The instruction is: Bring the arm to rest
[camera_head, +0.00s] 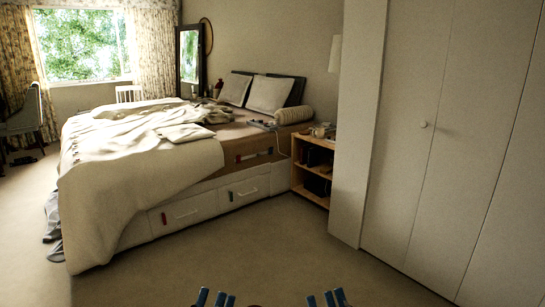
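My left gripper (214,298) shows at the bottom edge, left of the middle. Its blue fingertips stand apart with a gap between them, and nothing shows in the gap. My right gripper (326,298) shows at the bottom edge, right of the middle. Its blue fingertips also stand apart and look empty. Both grippers are low in front of me over the carpet (270,255), well apart from each other and from the furniture. The rest of both arms is below the picture. No suitcase is in view.
A bed (125,180) with drawers (245,191) stands ahead on the left. A wooden shelf unit (312,165) is beside it. White closet doors (450,140) and a wall edge (357,120) fill the right. The carpet between is clear.

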